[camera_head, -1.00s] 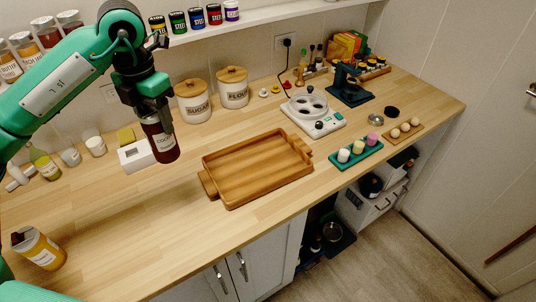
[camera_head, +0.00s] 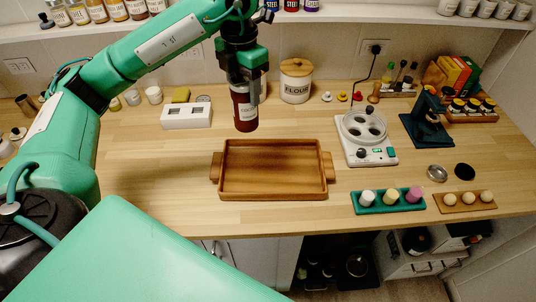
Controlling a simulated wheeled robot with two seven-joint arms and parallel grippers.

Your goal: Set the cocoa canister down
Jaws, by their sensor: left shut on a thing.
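The cocoa canister (camera_head: 246,112), dark brown-red with a white label, is held upright by my left gripper (camera_head: 247,88) in the head view. The gripper comes down from above and is shut on its upper part. The canister appears just behind the empty wooden tray (camera_head: 273,190); its exact height over the counter is hard to tell. The fingers hide part of the canister. My right gripper is not in view.
The flour canister (camera_head: 295,82) stands behind and right of the held canister. A white holder (camera_head: 187,116) is to the left. A white hot plate (camera_head: 366,140) and a green tray (camera_head: 388,201) are to the right. The counter (camera_head: 150,185) left of the wooden tray is clear.

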